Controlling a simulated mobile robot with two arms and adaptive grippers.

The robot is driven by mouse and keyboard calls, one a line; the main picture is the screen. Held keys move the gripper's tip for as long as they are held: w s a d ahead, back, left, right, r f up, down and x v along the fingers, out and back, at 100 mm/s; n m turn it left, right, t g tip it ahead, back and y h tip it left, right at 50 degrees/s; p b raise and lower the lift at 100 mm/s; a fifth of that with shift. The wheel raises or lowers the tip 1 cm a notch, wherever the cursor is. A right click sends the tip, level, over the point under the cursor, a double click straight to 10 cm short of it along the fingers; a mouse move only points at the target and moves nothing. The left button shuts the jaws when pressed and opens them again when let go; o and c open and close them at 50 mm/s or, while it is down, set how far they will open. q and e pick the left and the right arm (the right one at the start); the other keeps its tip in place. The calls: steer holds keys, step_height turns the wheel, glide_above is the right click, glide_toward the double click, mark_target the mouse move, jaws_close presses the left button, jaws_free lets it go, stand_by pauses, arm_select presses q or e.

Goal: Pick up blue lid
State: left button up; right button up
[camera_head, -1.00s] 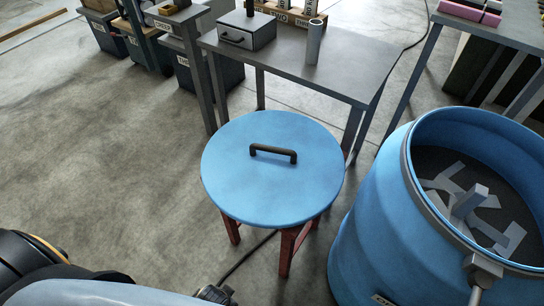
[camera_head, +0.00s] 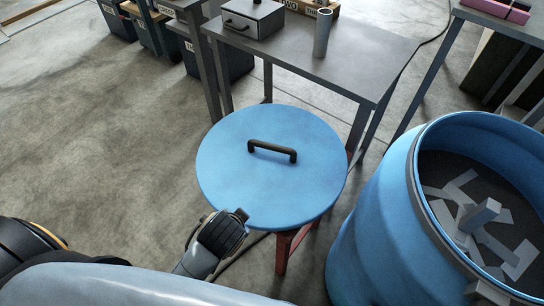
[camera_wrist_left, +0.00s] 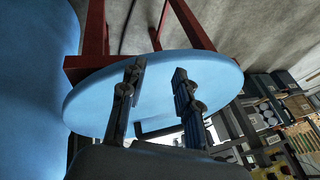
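The round blue lid (camera_head: 272,180) lies flat on a red-legged stool (camera_head: 285,250), with its dark handle (camera_head: 272,150) upright on top. In the left wrist view the lid (camera_wrist_left: 95,97) appears upside down, and part of its handle (camera_wrist_left: 158,131) shows between my fingers. My left gripper (camera_head: 240,216) is at the lid's near-left edge in the head view, apart from the handle. In the left wrist view its two fingers (camera_wrist_left: 159,70) stand apart with nothing between their tips. Whether it touches the lid cannot be told. My right gripper is out of view.
A large open blue barrel (camera_head: 375,225) with grey pieces inside stands right of the stool. A grey table (camera_head: 365,60) behind the stool carries a drawer box (camera_head: 253,18) and a grey cylinder (camera_head: 323,32). The floor to the left is clear.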

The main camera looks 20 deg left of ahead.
mark_target(272, 149)
arm_select(q)
steer(key=w+d+m+t+y, duration=0.1)
steer(key=w, duration=0.2)
steer(key=w+d+r+m+t, duration=0.1)
steer(key=w+m, duration=0.1)
steer(key=w, duration=0.1)
steer(key=w+d+m+t+y, duration=0.1)
steer(key=w+m+t, duration=0.1)
steer(key=w, duration=0.1)
steer(key=shift+r+y, duration=0.25)
steer(key=shift+y, duration=0.05)
steer(key=w+d+m+t, duration=0.1)
steer(key=w, duration=0.1)
steer(key=w+d+r+m+t, duration=0.1)
steer(key=w+m, duration=0.1)
steer(key=w+d+r+m+t, duration=0.1)
steer(key=w+m+t, duration=0.1)
steer(key=shift+r, duration=0.2)
steer(key=x, duration=0.7)
steer(key=shift+a, duration=0.1)
steer(key=shift+x, duration=3.05)
steer(key=shift+a+r, duration=0.1)
steer(key=shift+r, duration=0.05)
jaws_close()
steer(key=shift+r, duration=0.15)
